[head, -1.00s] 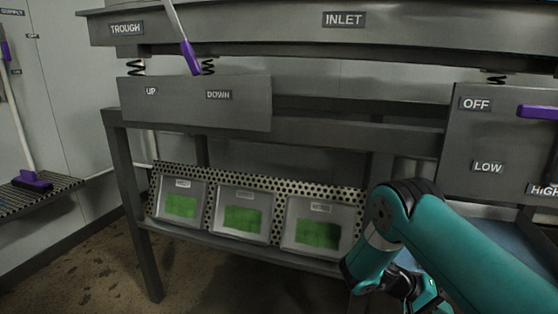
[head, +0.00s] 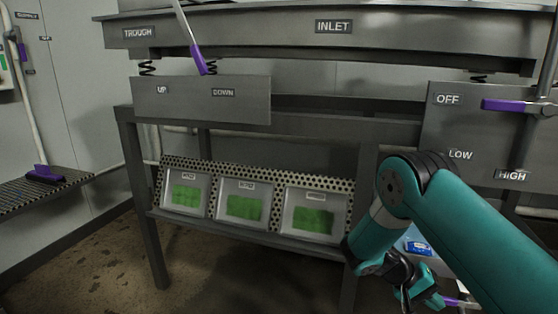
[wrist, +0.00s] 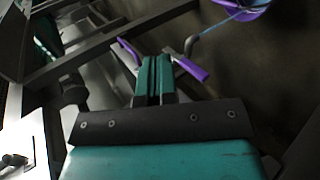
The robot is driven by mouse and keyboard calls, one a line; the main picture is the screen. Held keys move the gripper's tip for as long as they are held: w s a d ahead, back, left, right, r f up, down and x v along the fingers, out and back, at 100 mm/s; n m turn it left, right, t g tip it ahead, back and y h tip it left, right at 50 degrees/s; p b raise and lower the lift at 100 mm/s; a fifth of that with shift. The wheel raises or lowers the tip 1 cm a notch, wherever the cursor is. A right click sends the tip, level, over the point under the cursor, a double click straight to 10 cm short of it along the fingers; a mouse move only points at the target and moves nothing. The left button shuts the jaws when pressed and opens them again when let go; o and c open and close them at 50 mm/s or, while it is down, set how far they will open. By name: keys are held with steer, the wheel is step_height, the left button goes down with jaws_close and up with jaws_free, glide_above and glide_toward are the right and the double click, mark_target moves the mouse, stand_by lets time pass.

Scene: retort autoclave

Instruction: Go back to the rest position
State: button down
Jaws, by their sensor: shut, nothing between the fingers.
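My arm reaches in from the lower right in the head view, folded, with my gripper (head: 432,298) low near the bottom edge. In the wrist view my gripper (wrist: 154,68) shows two teal fingers pressed together with nothing between them. The fingers point away from the camera. Purple-ended handles (wrist: 190,66) show close to the fingertips in that picture; I cannot tell whether they touch.
A grey steel frame with an INLET label (head: 333,27) stands ahead. It carries an UP/DOWN panel (head: 240,108) and an OFF/LOW/HIGH panel (head: 480,130) with a purple lever (head: 503,105). Green-filled bins (head: 240,206) sit below. Open floor (head: 100,260) lies at left.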

steer(key=s+a+r+n+t+y, duration=0.35)
steer(key=a+r+y, duration=0.35)
steer(key=a+r, duration=0.7)
steer(key=s+a+r+n+y, duration=0.4)
steer(key=s+a+r, duration=0.15)
steer(key=s, duration=0.45)
steer(key=s+a+r+n+y, duration=0.3)
steer(key=s+a+r, duration=0.2)
steer(key=s+r, duration=0.3)
step_height(320, 180, up, 27)
steer(key=s+p, duration=0.2)
steer(key=p, duration=2.5)
steer(key=shift+a, duration=0.45)
